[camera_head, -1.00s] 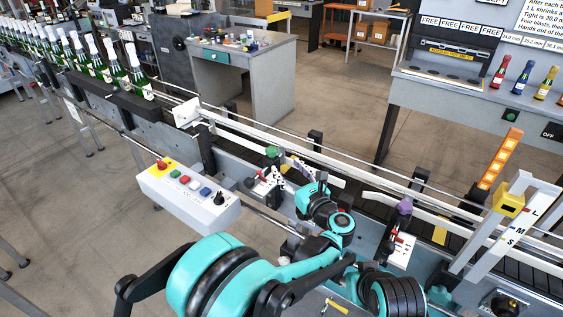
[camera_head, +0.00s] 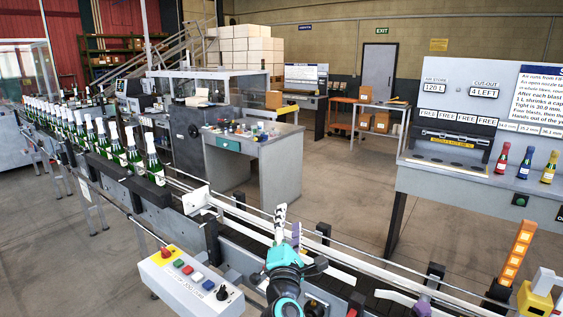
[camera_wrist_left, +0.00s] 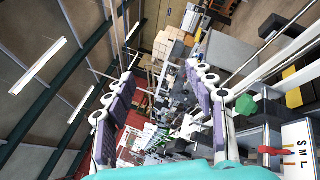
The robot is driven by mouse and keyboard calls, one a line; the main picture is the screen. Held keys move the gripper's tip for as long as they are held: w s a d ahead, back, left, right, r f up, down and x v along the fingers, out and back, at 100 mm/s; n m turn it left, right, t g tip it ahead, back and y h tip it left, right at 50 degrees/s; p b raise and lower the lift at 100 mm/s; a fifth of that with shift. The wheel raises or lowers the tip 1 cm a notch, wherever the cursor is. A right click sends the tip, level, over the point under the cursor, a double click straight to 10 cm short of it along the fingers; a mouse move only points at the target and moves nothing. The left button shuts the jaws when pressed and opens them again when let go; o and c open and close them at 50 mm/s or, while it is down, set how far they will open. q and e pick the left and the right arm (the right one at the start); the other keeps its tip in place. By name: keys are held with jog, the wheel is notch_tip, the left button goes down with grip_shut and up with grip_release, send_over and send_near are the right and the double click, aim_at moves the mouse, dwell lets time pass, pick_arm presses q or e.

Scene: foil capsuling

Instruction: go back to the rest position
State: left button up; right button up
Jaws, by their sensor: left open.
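That view looks past the fingers at the ceiling beams and the far hall. My right gripper is not in view.
The conveyor rail (camera_head: 255,226) runs close beside the gripper. Several foil-necked bottles (camera_head: 154,162) stand on the line at left. A button box (camera_head: 190,282) is at front left, an orange light stack (camera_head: 515,255) at right. Air above the gripper is clear.

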pick_arm(q)
jog(key=s+a+f+m+g, duration=0.4)
jog(key=s+a+f+m, duration=0.2)
jog(key=s, duration=0.3)
jog(key=s+a+f+m+g+y, duration=0.1)
jog(key=s+a+f+m+g, duration=0.4)
jog(key=s+a+f+m, duration=0.2)
jog(key=s+a+f+m+g, duration=0.4)
jog(key=s+a+f+m, duration=0.2)
jog(key=s+f+m, duration=0.4)
jog(key=shift+s+a+f+y, duration=0.15)
jog(key=shift+s+a+y, duration=0.25)
jog(key=shift+s, duration=0.85)
